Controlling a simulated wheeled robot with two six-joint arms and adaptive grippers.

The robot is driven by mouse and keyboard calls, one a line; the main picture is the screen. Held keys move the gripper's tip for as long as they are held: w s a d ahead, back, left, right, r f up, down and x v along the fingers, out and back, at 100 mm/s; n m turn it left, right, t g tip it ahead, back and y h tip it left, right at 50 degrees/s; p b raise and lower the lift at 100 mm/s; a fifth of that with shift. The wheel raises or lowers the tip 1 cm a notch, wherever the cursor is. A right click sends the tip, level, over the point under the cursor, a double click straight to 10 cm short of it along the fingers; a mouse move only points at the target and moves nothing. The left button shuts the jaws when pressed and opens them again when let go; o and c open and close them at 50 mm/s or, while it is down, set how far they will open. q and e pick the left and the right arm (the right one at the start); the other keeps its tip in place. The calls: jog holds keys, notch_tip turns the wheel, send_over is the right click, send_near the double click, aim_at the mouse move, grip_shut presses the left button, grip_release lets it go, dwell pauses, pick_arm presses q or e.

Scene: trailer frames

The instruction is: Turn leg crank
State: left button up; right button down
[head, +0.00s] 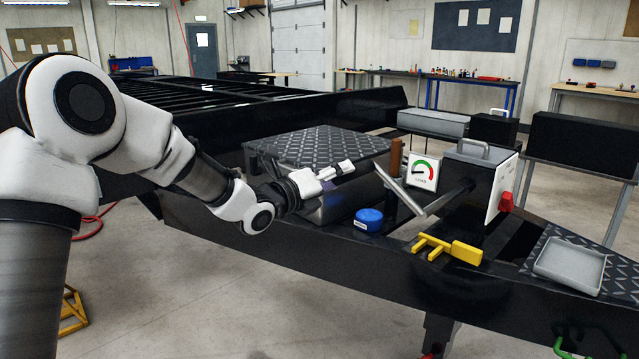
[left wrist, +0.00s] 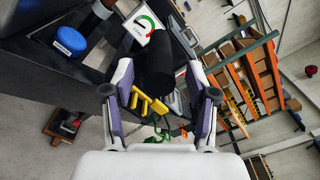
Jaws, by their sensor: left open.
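The leg crank shows in the head view as a flat grey arm (head: 400,190) with an upright brown handle (head: 396,155) at its far left end. My right gripper is not in view.
A load gauge (head: 423,172) stands right of the handle. A blue round container (head: 368,220) and a yellow forked part (head: 447,248) lie on the black trailer frame (head: 300,260). A grey box (head: 482,178) with a red part stands at right, near a grey tray (head: 570,262).

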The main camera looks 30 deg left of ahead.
pick_arm(q)
jog(key=v, duration=0.7)
jog(key=shift+s, duration=0.15)
dwell(0.3)
